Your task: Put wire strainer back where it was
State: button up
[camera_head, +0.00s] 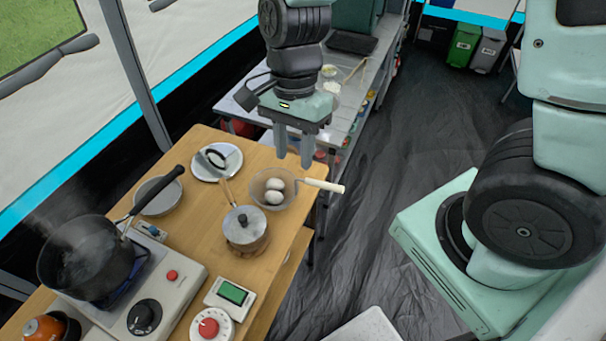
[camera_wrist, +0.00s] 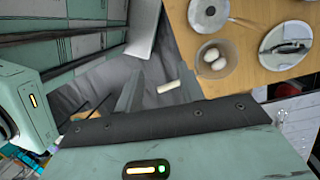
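The wire strainer (camera_head: 259,199) rests on the wooden table with two white eggs (camera_head: 274,191) in its bowl. Its pale handle (camera_head: 325,185) points right and sticks out past the table edge. My gripper (camera_head: 294,152) hangs above the strainer's far side, near the handle, fingers down, apart and empty. In the wrist view the strainer (camera_wrist: 228,75) with the eggs is at upper right, and its handle end (camera_wrist: 168,87) shows near the middle, by a gripper finger (camera_wrist: 130,94).
A steaming black pot (camera_head: 85,262) stands on the burner (camera_head: 152,298) at left.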

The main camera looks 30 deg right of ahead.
jog(key=s+a+r+n+t, duration=0.1)
jog(key=s+n, duration=0.4)
jog(key=n, duration=0.5)
jog(key=s+a+r+n+t, duration=0.1)
jog(key=s+a+r+n, duration=0.3)
jog(key=n, duration=0.6)
jog(key=shift+s+r+n+h, duration=0.35)
jog(key=shift+s+r, duration=0.3)
jog(key=shift+s, duration=0.55)
